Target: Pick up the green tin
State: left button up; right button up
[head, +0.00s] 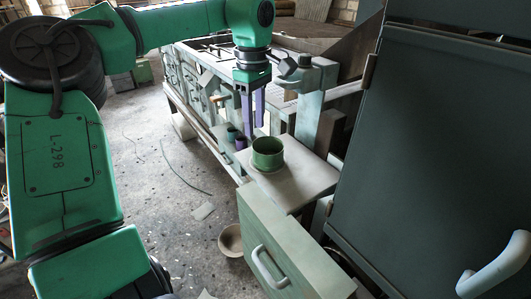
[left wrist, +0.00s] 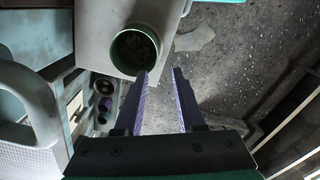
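The green tin (head: 267,153) is a short, open-topped cylinder standing upright on a pale ledge (head: 312,178). In the left wrist view the tin (left wrist: 135,50) shows from above, just beyond and left of the fingertips. My left gripper (head: 254,131) points down with its purple fingers just above and behind the tin in the head view. In the left wrist view the fingers (left wrist: 159,72) stand apart with nothing between them. The gripper appears apart from the tin. My right gripper is not in view.
A green drawer front (head: 285,245) with a pale handle stands below the ledge. A dark cabinet (head: 445,140) is at the right. A teal cup (head: 232,134) and a purple cup (head: 240,143) sit left of the tin. A bowl (head: 231,240) lies on the floor.

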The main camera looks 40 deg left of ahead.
aim_at(260, 154)
pick_arm(q)
jog(key=f+p, duration=0.1)
jog(key=f, duration=0.1)
jog(key=d+f+p, duration=0.1)
jog(key=f, duration=0.2)
jog(key=shift+w+d+f, duration=0.15)
jog(key=shift+f, duration=0.05)
jog(key=f, duration=0.1)
jog(key=f+p, duration=0.1)
jog(key=f, duration=0.1)
jog(key=f+p, duration=0.1)
jog(key=shift+w+a+f, duration=0.2)
jog(key=shift+a, duration=0.15)
jog(key=shift+f, duration=0.1)
jog(key=shift+d, duration=0.15)
grip_shut()
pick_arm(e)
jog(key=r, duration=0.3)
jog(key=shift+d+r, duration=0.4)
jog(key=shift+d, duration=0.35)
